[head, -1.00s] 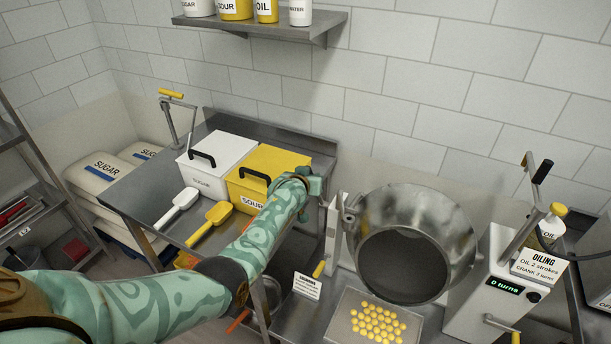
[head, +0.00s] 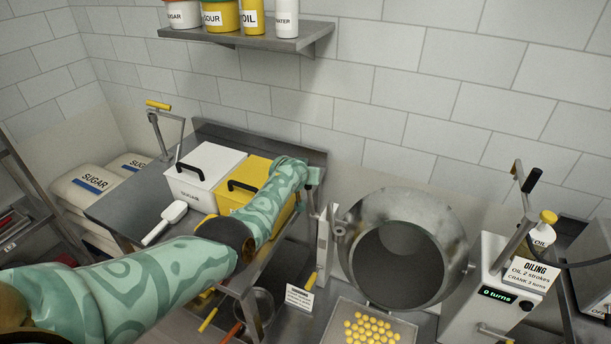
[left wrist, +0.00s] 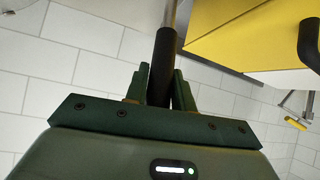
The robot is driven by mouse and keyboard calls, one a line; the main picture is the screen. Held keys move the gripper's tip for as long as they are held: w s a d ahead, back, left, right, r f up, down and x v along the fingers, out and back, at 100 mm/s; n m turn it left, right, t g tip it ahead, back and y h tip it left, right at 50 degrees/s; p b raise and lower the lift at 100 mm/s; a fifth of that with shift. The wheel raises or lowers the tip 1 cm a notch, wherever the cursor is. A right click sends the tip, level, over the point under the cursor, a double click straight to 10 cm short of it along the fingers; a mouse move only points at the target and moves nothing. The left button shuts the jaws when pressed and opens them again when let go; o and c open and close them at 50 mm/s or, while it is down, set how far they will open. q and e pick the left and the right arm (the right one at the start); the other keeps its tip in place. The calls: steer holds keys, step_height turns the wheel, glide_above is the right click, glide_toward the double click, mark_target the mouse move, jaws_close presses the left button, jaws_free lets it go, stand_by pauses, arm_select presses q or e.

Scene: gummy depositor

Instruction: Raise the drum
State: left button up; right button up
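The grey metal drum (head: 437,222) sits tilted on its stand in the head view, its dark round mouth facing forward and down. A pale upright post (head: 324,243) stands at its left side. My left gripper (head: 316,178) is at the top of this post, left of the drum. In the left wrist view my left gripper (left wrist: 161,88) has its fingers around a black grip (left wrist: 164,62) on a thin metal rod and looks shut on it. In the head view my gripper hides this grip. My right gripper is not in view.
A tray (head: 338,325) of yellow gummies lies below the drum. The oiling machine (head: 478,285) stands to its right, with a counter reading 0 turns. White (head: 196,190) and yellow (head: 253,170) bins and a white scoop (head: 166,223) are left. A shelf (head: 250,42) hangs above.

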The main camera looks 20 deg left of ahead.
arm_select(q)
steer(key=o, duration=0.4)
steer(key=shift+w+r, duration=0.2)
steer(key=shift+r, duration=0.05)
steer(key=shift+c, duration=0.2)
steer(key=shift+w+f, duration=0.1)
steer(key=shift+f, duration=0.1)
steer(key=p+v, duration=0.7)
steer(key=v, duration=0.9)
steer(key=shift+p, duration=0.4)
steer(key=shift+r, duration=0.1)
